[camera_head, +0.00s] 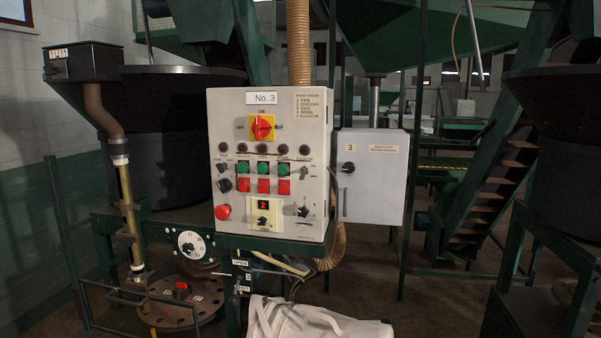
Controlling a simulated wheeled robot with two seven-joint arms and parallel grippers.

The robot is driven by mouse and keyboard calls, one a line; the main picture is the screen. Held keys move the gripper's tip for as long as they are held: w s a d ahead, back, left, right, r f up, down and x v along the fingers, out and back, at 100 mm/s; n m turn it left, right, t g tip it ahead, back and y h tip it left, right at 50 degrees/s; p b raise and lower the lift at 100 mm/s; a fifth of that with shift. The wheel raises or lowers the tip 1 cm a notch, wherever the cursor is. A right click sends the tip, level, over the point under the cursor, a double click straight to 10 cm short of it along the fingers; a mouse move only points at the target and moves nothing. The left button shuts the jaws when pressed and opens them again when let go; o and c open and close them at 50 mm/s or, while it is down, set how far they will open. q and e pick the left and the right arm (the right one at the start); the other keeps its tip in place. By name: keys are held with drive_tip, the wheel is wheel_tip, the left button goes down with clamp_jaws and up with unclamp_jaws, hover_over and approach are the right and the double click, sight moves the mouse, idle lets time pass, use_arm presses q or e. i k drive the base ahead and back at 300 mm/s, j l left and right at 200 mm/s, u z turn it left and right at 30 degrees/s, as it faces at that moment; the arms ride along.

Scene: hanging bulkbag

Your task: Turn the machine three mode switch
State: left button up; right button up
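A light grey control panel (270,165) labelled "No. 3" stands at the centre, facing me. It has a large red rotary switch (262,128) on a yellow plate, a row of dark indicators, green and red buttons, and a red round button (223,212) at lower left. Small black rotary switches sit at its left edge (224,185), its lower right (303,211) and under a red digit display (263,220). The small labels are too blurred to tell which is the mode switch. Neither gripper is in view.
A grey box (372,178) marked "3" adjoins the panel's right side. A white bag-like thing with straps (305,320) lies low in front. A white dial (191,244) and a round plate (180,302) are at lower left. Green framework stands on both sides.

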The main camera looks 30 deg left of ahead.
sight(222, 168)
drive_tip(key=u, duration=1.25)
